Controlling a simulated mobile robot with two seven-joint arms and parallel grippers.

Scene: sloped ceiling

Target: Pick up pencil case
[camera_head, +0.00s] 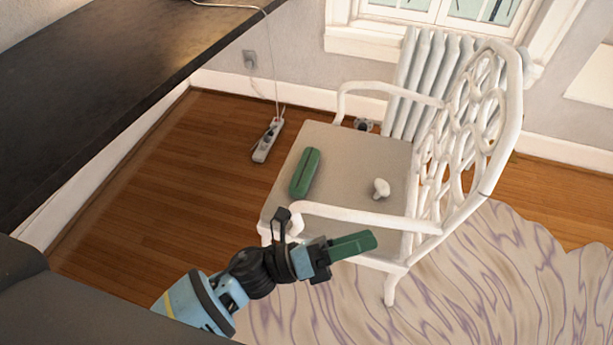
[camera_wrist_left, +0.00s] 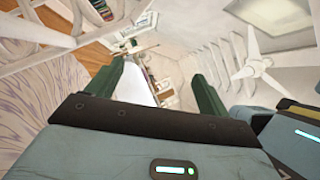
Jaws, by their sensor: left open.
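The pencil case (camera_head: 305,173) is a long green case with a dark line along its top. It lies on the left part of the seat of a white chair (camera_head: 343,139). My left gripper (camera_head: 352,245), with green fingers, is in front of the chair, near its front armrest and apart from the case. In the left wrist view the two fingers (camera_wrist_left: 168,88) stand apart with nothing between them, so it is open and empty. The case cannot be made out in the left wrist view. My right gripper is not in view.
A small white mushroom-shaped object (camera_head: 381,188) is on the seat, right of the case. The chair's white armrest (camera_head: 365,216) lies between my gripper and the seat. A power strip (camera_head: 268,140) is on the floor. A dark tabletop (camera_head: 95,75) fills the upper left.

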